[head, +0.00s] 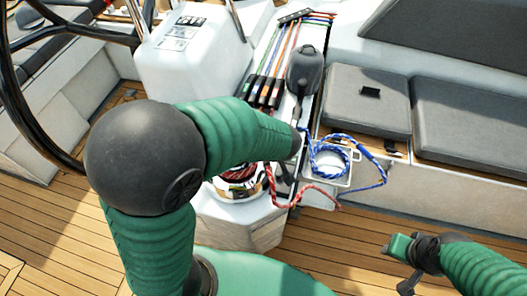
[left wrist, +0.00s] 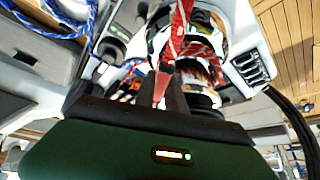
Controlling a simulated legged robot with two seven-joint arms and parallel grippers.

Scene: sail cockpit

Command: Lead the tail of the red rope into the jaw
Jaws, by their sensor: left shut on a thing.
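The red rope (head: 300,194) is wound on the winch (head: 236,192) in the head view, and a loose run of it hangs to the right of the drum. My left gripper (left wrist: 169,84) is shut on the red rope (left wrist: 162,88) in the left wrist view, with rope running up from the fingers in front of the winch (left wrist: 203,98). In the head view my left forearm covers the top of the winch, so I cannot make out the jaw. My right gripper (head: 400,264) is low at the right, above the deck and away from the rope; its opening is unclear.
A black winch handle (head: 303,72) stands behind, beside several rope clutches (head: 265,92). Grey cushions (head: 366,98) line the right bench. The wooden deck (head: 350,245) in front is open.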

